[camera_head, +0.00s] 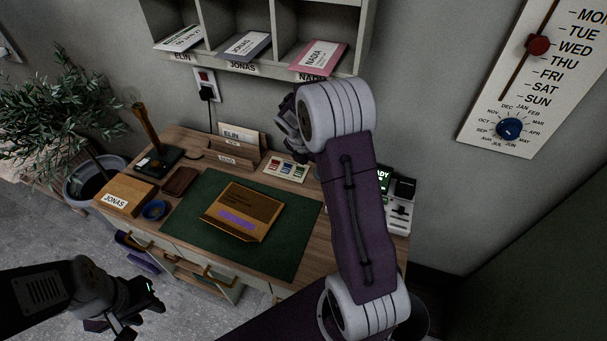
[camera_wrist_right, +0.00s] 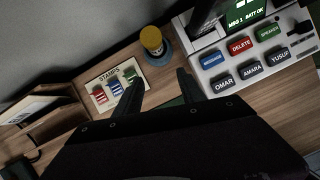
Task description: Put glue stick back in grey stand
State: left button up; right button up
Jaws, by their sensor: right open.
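The glue stick (camera_wrist_right: 152,39), a short yellow cylinder, stands upright in the right wrist view. Its lower end is at a round blue-grey stand (camera_wrist_right: 166,57); I see it within the stand's outline but cannot tell how deep it sits. My right gripper (camera_wrist_right: 161,90) is open and empty, its two fingers pointing toward the stick, which is beyond the tips. In the head view the right gripper (camera_head: 288,122) is partly behind my arm, and the glue stick and stand are hidden. My left gripper (camera_head: 128,308) is low at the left, off the desk; its jaw gap is unclear.
A stamps card (camera_wrist_right: 117,88) lies left of the stand, and a button device (camera_wrist_right: 238,50) stands to its right. A brown cardboard package (camera_head: 241,213) lies on the green mat (camera_head: 187,224). Letter holders (camera_head: 236,158) stand at the desk's back, below wall pigeonholes (camera_head: 240,20).

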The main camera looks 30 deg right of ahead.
jog(key=s+a+r+m+y+p, duration=0.2)
jog(key=s+a+m+y+p, duration=0.1)
jog(key=s+a+m, duration=1.4)
jog(key=s+m+y, duration=0.1)
jog(key=m, duration=0.5)
jog(key=shift+a+r+g, duration=0.25)
jog(key=shift+a+g, duration=0.05)
jog(key=shift+s, duration=0.1)
